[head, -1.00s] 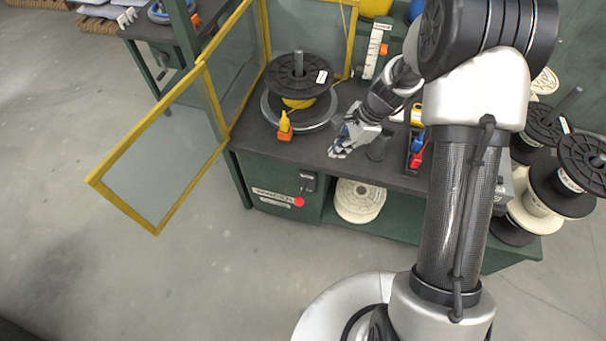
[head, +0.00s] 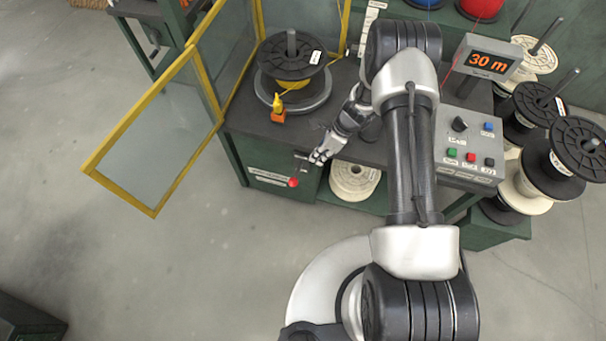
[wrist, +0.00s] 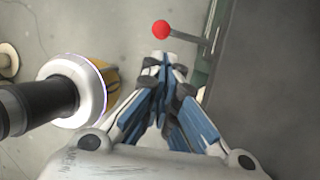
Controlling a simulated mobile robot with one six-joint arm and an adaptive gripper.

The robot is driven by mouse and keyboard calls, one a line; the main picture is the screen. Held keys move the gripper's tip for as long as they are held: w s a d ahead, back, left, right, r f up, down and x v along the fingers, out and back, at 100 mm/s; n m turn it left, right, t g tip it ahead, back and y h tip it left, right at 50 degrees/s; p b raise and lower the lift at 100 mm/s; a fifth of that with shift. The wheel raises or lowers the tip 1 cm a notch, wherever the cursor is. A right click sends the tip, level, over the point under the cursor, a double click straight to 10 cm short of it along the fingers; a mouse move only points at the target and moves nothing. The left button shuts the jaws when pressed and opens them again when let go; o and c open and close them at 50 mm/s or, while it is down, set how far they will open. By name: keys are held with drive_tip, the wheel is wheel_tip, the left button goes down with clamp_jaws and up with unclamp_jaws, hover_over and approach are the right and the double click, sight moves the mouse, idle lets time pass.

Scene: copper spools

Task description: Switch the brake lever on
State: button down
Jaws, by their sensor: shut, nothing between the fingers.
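The brake lever's red ball (head: 293,182) sticks out low on the green bench's front, beside a pale label plate (head: 270,178). In the head view it hangs below its small dark mount, which is partly hidden by my gripper. In the wrist view the red ball (wrist: 162,29) sits on a thin rod running to the right, just beyond the fingertips. My gripper (head: 317,158) is shut and empty, in front of the bench edge, above and right of the ball. It also shows shut in the wrist view (wrist: 165,62). I see no contact with the ball.
A black spool (head: 290,55) sits on a turntable at the bench's left, with a yellow-framed guard (head: 150,140) swung open beside it. A control box (head: 468,145) and a display reading 30 m (head: 488,58) stand right. Floor in front is clear.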

drive_tip(key=b, duration=0.4)
hover_over(297, 174)
drive_tip(key=s+d, duration=0.2)
drive_tip(key=s, duration=0.2)
wheel_tip(297, 174, down, 13)
drive_tip(key=shift+a+r, duration=0.15)
drive_tip(key=shift+a, duration=0.1)
